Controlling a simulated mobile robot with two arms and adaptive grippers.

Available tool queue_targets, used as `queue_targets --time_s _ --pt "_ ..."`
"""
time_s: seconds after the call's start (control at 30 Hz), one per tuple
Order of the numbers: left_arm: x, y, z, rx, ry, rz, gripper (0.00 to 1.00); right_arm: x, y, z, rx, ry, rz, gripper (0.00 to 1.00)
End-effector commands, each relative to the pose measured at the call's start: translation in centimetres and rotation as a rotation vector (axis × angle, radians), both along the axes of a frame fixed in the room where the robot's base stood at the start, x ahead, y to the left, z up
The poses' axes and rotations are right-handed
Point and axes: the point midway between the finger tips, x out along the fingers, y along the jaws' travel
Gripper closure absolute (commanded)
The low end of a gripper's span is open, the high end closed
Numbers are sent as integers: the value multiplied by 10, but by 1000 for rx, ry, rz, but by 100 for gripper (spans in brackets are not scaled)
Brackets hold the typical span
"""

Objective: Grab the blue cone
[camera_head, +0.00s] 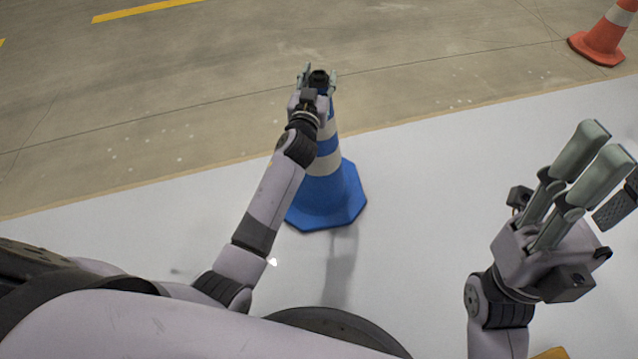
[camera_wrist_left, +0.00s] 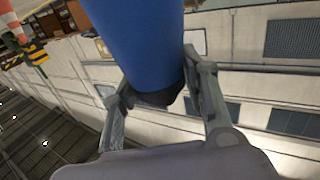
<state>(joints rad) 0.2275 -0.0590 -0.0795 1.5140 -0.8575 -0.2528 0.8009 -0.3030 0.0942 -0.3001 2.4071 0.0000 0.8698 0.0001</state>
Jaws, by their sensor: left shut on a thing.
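The blue cone (camera_head: 330,196), with white bands and a dark tip, stands upright on the pale floor strip in the head view. My left gripper (camera_head: 319,76) is at its top and hides part of the upper cone. In the left wrist view the blue upper part of the cone (camera_wrist_left: 140,40) and its dark tip lie between the two fingers of the left gripper (camera_wrist_left: 163,86), which is shut on it. My right gripper (camera_head: 603,170) is raised at the right of the head view, apart from the cone, with its fingers spread and nothing seen between them.
An orange cone with white bands (camera_head: 600,43) stands on the concrete floor at the far right. The floor around the blue cone is clear. A yellow line (camera_head: 145,11) marks the floor at the upper left. The left wrist view shows a pale wall with dark panels.

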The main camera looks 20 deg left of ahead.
Motion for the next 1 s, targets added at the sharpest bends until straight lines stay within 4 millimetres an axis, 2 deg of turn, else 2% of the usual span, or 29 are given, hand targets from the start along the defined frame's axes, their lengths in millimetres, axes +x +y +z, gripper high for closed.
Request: queue_targets --time_s 0.47,1.0 --pt "0 -2 0 -2 0 -3 100 1 0 0 -2 -2 -1 60" --pt "1 -2 5 -4 -10 -5 100 1 0 1 -2 -3 0 60"
